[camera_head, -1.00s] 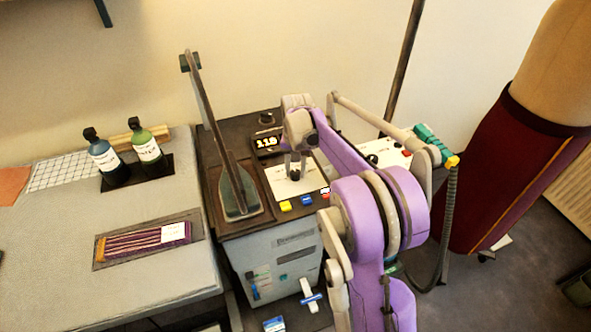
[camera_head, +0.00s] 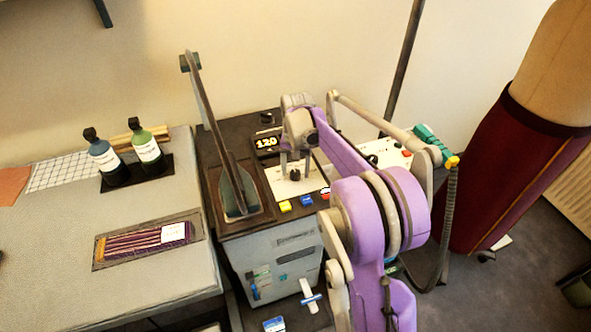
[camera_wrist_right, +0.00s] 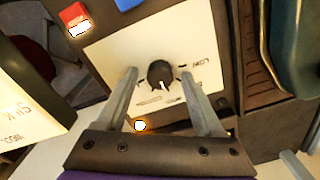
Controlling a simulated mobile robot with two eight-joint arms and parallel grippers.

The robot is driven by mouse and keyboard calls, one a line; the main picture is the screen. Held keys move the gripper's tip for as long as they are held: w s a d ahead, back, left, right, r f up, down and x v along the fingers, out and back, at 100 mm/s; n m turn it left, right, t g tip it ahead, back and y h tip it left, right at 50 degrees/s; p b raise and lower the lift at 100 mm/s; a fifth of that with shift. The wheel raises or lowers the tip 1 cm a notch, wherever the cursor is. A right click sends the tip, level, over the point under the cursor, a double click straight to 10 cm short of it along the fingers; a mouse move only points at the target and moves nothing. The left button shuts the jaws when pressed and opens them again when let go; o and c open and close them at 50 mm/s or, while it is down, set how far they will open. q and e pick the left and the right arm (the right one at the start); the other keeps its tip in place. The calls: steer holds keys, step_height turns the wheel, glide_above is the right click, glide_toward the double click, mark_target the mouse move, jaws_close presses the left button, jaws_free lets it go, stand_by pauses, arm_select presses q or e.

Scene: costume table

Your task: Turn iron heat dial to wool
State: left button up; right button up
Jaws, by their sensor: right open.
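The black heat dial (camera_wrist_right: 161,74) sits on a white panel (camera_wrist_right: 110,48) with printed marks and lettering. Its white pointer faces toward the lower edge of the right wrist view, slightly right. My right gripper (camera_wrist_right: 160,76) is open, with one finger on each side of the dial. I cannot tell whether the fingers touch it. In the head view my right gripper (camera_head: 295,166) is over the same panel, and the dial (camera_head: 295,175) shows between its fingers. A small display (camera_head: 267,142) behind the panel reads about 120. My left gripper is not in view.
A tall dark upright iron-shaped piece (camera_head: 239,190) stands left of the panel. Yellow (camera_head: 285,206), blue (camera_head: 306,200) and red (camera_head: 325,193) buttons line the panel's front. A dress form stands right.

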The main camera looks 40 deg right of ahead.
mark_target(295, 174)
step_height(295, 174, up, 10)
steer(key=shift+r+p, duration=0.25)
steer(key=shift+p, duration=0.05)
stand_by(0.3)
steer(key=shift+s, duration=0.1)
steer(key=s+a+n+t+p, duration=0.1)
steer(key=s+a+n+t, duration=0.3)
steer(key=s+a, duration=0.8)
steer(key=s+a+f+n+t, duration=0.1)
steer(key=s+a+f+n, duration=0.4)
steer(key=s+a+f, duration=0.2)
steer(key=s+a, duration=0.2)
steer(key=s, duration=0.1)
steer(key=shift+a+f+p, duration=0.35)
steer(key=shift+f+p, duration=0.05)
